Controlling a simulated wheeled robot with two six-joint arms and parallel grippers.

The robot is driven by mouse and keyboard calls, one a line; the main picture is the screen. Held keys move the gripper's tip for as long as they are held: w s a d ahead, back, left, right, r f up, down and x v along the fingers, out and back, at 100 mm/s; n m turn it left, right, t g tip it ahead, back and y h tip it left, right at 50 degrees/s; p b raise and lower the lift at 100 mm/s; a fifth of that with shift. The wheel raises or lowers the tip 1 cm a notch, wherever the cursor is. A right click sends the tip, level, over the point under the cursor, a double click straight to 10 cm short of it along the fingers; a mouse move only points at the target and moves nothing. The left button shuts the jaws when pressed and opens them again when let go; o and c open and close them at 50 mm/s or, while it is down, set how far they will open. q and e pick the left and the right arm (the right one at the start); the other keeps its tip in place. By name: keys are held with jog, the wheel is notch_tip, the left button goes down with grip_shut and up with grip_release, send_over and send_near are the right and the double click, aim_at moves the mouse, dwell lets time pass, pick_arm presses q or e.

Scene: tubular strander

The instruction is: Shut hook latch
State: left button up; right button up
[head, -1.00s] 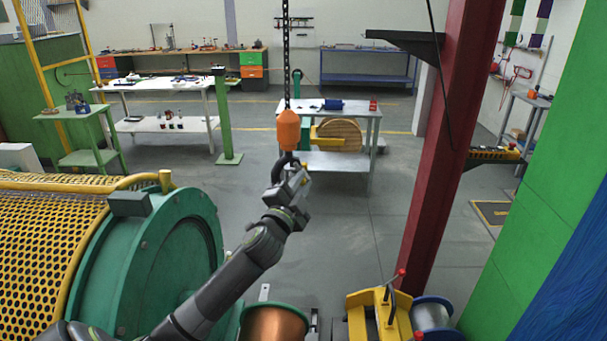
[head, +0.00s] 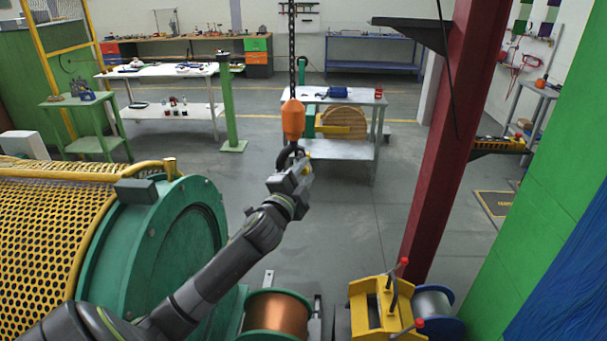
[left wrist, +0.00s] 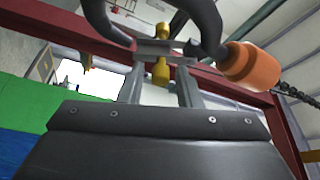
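A dark hook (head: 284,160) hangs under an orange block (head: 293,120) on a chain. In the left wrist view the dark curved hook (left wrist: 207,25) crosses the top, with the orange block (left wrist: 250,66) at right. A small yellow latch piece (left wrist: 161,72) shows there between the fingers of my left gripper (left wrist: 163,50). In the head view my left gripper (head: 300,170) is just below the hook, up against it. The fingertips are close around the yellow piece; I cannot tell whether they press on it. My right gripper is not in view.
A green drum (head: 160,250) with a yellow mesh guard (head: 45,235) stands at left. A copper spool (head: 278,314) and a yellow clamp frame (head: 372,305) are at the bottom. A red column (head: 440,150) rises at right. Behind the hook is a grey table (head: 340,150); open floor lies between.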

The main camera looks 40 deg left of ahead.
pick_arm(q)
jog(key=shift+o, duration=0.5)
jog(key=shift+s+f, duration=0.1)
jog(key=shift+s, duration=0.05)
jog(key=b+v, duration=0.6)
jog(key=v, duration=1.1)
jog(key=shift+a, duration=0.15)
